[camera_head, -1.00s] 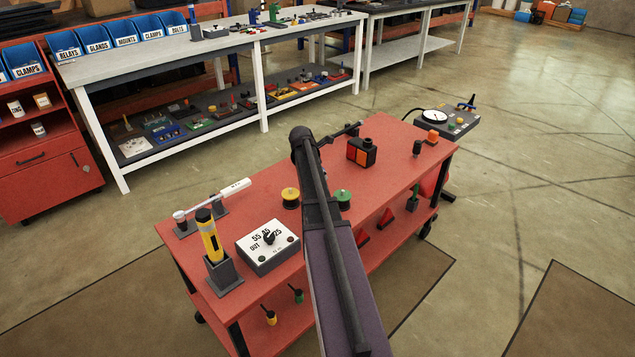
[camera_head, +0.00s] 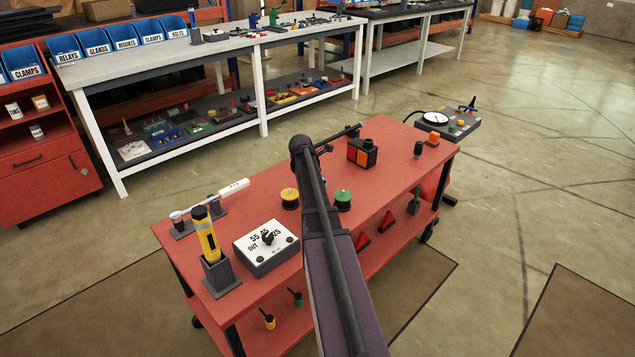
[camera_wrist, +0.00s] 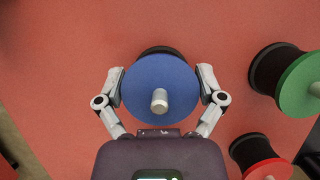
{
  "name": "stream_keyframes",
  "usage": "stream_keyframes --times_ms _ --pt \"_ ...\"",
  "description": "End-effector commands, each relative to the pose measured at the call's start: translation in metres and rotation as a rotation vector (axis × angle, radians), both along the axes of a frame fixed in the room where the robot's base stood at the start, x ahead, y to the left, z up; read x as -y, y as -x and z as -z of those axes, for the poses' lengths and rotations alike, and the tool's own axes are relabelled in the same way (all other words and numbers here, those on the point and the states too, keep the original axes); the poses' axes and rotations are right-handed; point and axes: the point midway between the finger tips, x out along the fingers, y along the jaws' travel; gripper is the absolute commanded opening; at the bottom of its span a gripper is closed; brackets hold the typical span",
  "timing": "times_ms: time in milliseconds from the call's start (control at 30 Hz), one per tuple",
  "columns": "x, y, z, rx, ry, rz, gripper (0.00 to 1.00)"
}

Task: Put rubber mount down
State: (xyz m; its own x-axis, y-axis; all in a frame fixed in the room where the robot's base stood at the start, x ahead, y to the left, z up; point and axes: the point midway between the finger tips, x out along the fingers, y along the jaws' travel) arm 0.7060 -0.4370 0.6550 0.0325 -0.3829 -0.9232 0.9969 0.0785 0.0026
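A rubber mount with a blue disc and a silver stud (camera_wrist: 160,82) is in the middle of the wrist view. Its black body shows a little behind the disc. My gripper (camera_wrist: 161,88) has one finger against each side of it, closed on it. The red cart top (camera_wrist: 60,60) lies beneath; I cannot tell whether the mount touches it. In the head view my arm hides the gripper and the blue mount. A green mount (camera_head: 342,200) and a yellow mount (camera_head: 290,198) stand on the cart on either side of my arm.
The green mount (camera_wrist: 301,84) and a red mount (camera_wrist: 262,158) are at the right in the wrist view. A switch box (camera_head: 266,247), a yellow tool in a holder (camera_head: 207,236) and an orange-black block (camera_head: 362,152) stand on the cart. The surface left of the blue mount looks clear.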

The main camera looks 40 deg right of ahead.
Motion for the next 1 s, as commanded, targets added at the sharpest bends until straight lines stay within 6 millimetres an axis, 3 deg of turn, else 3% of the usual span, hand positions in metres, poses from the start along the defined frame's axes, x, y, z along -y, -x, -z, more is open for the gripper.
stream_keyframes --times_ms 567,1000 --pt "0.0 0.0 -0.003 0.0 0.0 0.0 1.0" --pt "-0.011 0.001 -0.032 0.0 0.0 -0.001 1.0"
